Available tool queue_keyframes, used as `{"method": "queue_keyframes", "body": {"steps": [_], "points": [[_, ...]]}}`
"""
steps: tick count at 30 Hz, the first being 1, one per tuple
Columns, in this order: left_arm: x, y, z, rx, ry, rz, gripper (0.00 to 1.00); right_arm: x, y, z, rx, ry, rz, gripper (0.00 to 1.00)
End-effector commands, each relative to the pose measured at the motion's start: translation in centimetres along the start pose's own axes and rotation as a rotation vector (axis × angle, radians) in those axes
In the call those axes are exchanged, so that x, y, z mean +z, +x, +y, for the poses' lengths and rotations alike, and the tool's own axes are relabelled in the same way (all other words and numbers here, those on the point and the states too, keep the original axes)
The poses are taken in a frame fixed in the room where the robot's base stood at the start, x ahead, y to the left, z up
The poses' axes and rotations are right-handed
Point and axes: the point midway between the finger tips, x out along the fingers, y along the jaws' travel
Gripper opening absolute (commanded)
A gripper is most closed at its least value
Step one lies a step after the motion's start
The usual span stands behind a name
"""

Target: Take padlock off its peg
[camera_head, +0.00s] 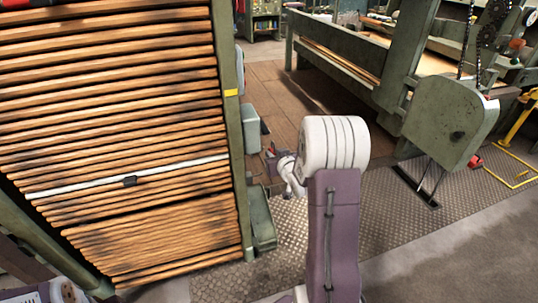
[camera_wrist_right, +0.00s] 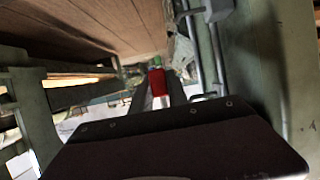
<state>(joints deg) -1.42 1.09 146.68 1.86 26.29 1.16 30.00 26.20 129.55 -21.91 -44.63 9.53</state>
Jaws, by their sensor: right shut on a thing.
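The padlock (camera_wrist_right: 159,80), with a red body, shows in the right wrist view between the two dark fingers of my right gripper (camera_wrist_right: 161,92), which is shut on it. A small green part lies just beyond the red body. The shackle and the peg cannot be made out, so I cannot tell whether the padlock still hangs on it. In the head view my right gripper (camera_head: 271,155) is small and partly hidden behind my white and purple arm, beside the green frame post. My left gripper is out of view; only a bit of my left arm shows at the bottom left.
A green frame with wooden slats (camera_head: 120,130) fills the left; grey-green boxes (camera_head: 251,128) stick out from its post near my right gripper. A green machine (camera_head: 450,122) stands at the right. Patterned metal floor (camera_head: 395,210) between them is open.

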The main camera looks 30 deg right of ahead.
Motion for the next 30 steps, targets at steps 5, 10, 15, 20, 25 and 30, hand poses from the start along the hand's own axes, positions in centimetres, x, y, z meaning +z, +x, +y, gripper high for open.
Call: {"method": "queue_keyframes", "body": {"steps": [5,10,15,20,25,30], "points": [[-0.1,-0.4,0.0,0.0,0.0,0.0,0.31,-0.1,0.0,1.2,0.002,0.0,0.0,0.0],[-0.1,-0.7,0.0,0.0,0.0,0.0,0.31,-0.1,0.0,2.2,0.001,0.001,0.0,0.0],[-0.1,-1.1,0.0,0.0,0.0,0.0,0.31,-0.1,0.0,3.2,0.001,0.0,-0.001,0.0],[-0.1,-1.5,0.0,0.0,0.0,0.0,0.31,-0.1,0.0,4.2,0.001,0.001,-0.001,0.0],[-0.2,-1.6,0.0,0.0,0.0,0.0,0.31,0.0,0.0,4.7,0.0,0.0,-0.001,0.0],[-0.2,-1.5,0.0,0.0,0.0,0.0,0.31,0.0,0.0,4.7,0.0,0.0,-0.001,0.0]]}}
